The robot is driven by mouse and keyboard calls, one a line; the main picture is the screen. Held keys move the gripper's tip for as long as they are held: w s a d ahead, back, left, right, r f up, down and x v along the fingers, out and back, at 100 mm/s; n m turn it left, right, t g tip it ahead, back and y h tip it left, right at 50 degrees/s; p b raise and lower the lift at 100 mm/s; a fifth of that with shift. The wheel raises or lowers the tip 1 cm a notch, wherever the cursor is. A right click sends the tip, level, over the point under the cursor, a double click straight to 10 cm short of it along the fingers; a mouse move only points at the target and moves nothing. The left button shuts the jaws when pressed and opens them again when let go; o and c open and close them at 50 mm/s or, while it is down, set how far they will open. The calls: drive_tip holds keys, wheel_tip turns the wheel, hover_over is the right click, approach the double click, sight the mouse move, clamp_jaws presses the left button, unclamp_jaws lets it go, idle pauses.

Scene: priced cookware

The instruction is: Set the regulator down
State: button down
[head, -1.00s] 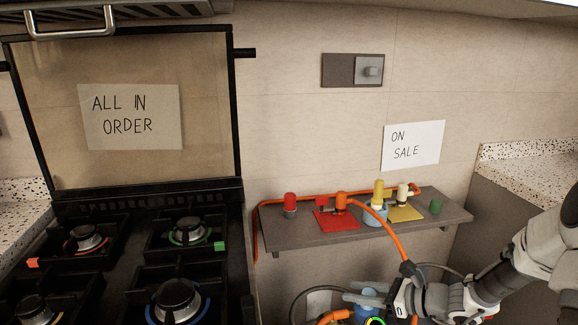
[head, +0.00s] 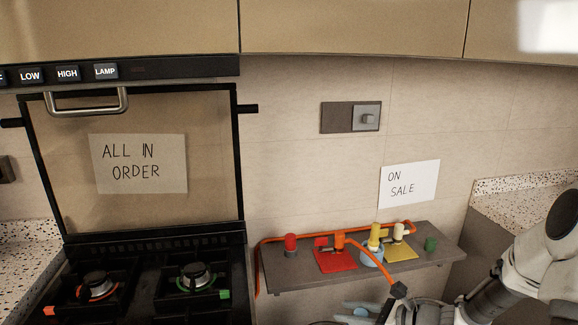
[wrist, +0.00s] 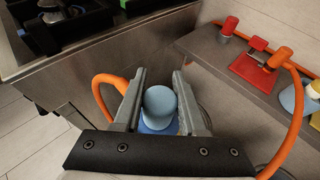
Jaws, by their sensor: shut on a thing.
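My gripper (wrist: 158,100) is shut on a light-blue, round-topped piece (wrist: 160,104), which I take to be the regulator. It stands between the two grey fingers in the wrist view, with a darker blue part below. An orange hose (wrist: 108,83) loops beside the left finger; where it joins is hidden. In the head view my gripper (head: 366,309) is at the bottom edge, in front of and below the grey shelf (head: 310,277), and the held piece is mostly cut off. The held piece is off the shelf, with the floor visible beneath in the wrist view.
The shelf holds a red cylinder (head: 291,245), an orange fitting (head: 340,240) by a red mat (head: 335,262), a yellow cylinder (head: 375,236), a yellow mat (head: 401,252) and a green cylinder (head: 431,244). An orange hose hangs over its front edge. The stove (head: 150,245) stands left.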

drive_tip(key=shift+r+p, duration=1)
drive_tip(key=shift+p, duration=0.15)
drive_tip(key=shift+a, duration=0.1)
